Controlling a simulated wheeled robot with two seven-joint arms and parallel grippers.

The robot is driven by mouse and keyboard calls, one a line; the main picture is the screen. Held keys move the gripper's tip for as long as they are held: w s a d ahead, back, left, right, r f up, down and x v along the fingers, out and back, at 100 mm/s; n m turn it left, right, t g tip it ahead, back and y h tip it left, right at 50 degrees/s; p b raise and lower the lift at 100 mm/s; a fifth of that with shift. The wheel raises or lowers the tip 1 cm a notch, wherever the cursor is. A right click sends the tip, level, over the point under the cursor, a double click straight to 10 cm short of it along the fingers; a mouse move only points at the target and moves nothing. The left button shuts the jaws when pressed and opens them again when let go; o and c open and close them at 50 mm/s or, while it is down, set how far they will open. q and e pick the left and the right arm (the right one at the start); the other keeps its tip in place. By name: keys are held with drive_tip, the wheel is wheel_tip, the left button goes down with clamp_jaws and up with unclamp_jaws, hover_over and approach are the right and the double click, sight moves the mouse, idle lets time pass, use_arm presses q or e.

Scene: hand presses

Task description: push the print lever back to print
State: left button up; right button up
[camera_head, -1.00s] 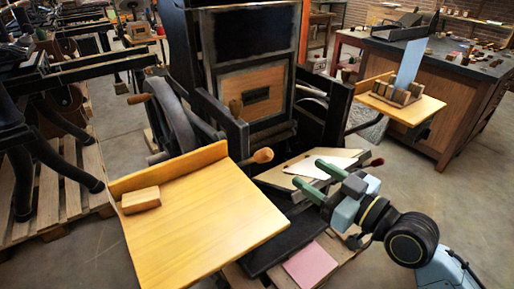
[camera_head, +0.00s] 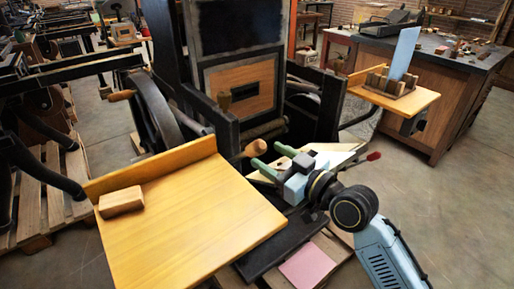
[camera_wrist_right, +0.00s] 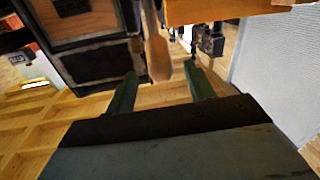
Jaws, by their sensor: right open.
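A lever with a rounded wooden handle (camera_head: 254,149) sticks out from the press beside the yellow wooden board; I take it for the print lever. My right gripper (camera_head: 271,160) is open, its green fingers pointing at the handle from the right. In the right wrist view, a wooden handle (camera_wrist_right: 158,55) hangs just beyond the gap between the fingers of the right gripper (camera_wrist_right: 161,78). I cannot tell whether they touch. My left gripper is not in view.
The yellow board (camera_head: 190,225) with a wooden block (camera_head: 121,202) on it fills the front left. A red-tipped lever (camera_head: 373,156) lies just right of my gripper. A side shelf (camera_head: 418,100) stands at the right. Floor at the far right is clear.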

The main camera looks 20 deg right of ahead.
sight(257, 149)
drive_tip(key=x, duration=0.5)
clamp_jaws()
idle(0.3)
